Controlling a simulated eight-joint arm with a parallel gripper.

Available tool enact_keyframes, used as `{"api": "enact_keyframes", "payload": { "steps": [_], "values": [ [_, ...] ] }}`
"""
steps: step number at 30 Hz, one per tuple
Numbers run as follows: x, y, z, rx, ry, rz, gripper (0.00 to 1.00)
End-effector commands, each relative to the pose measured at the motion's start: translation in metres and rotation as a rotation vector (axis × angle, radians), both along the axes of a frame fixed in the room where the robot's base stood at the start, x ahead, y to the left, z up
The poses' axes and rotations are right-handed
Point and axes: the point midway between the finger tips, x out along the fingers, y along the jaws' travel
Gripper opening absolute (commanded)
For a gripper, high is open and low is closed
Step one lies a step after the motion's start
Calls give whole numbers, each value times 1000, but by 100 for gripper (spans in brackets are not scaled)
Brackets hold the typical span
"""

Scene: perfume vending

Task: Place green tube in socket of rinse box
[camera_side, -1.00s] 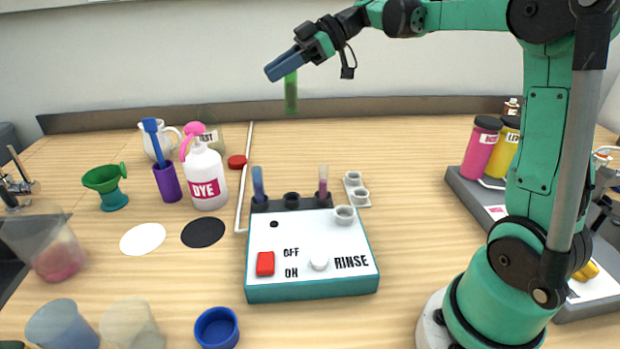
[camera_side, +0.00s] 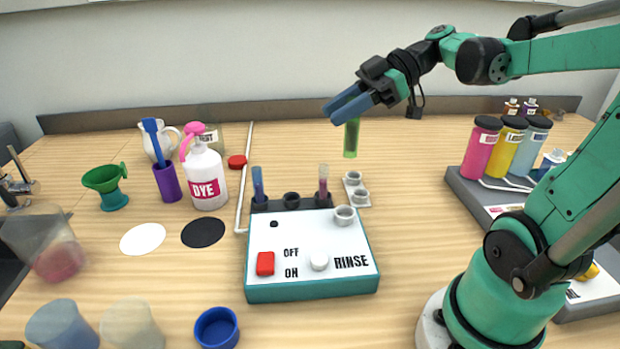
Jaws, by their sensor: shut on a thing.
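My gripper (camera_side: 346,106) is shut on the green tube (camera_side: 351,139), which hangs upright below the blue fingers, in the air behind and above the rinse box. The rinse box (camera_side: 310,285) is teal with a white top, a red switch and a white knob. A dark row of sockets runs along its back edge. A blue tube (camera_side: 258,184) stands in the left socket and a pinkish tube (camera_side: 323,182) in the right one. The middle socket (camera_side: 291,199) looks empty. A grey ring (camera_side: 345,215) sits on the box's right back corner.
A small grey two-hole holder (camera_side: 356,189) lies behind the box's right corner. The DYE bottle (camera_side: 207,175), purple cup (camera_side: 168,183) and green funnel (camera_side: 106,184) stand left. Several coloured bottles stand on a grey tray (camera_side: 466,190) at right. A blue cap (camera_side: 216,328) is in front.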

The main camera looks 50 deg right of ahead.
Motion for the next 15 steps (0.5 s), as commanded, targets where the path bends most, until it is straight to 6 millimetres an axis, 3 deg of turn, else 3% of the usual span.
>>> {"api": "enact_keyframes", "payload": {
  "steps": [9, 15],
  "values": [
    [1, 0, -62, 0, 0, 0, 0],
    [1, 0, -83, 0, 0, 0, 0]
  ]
}}
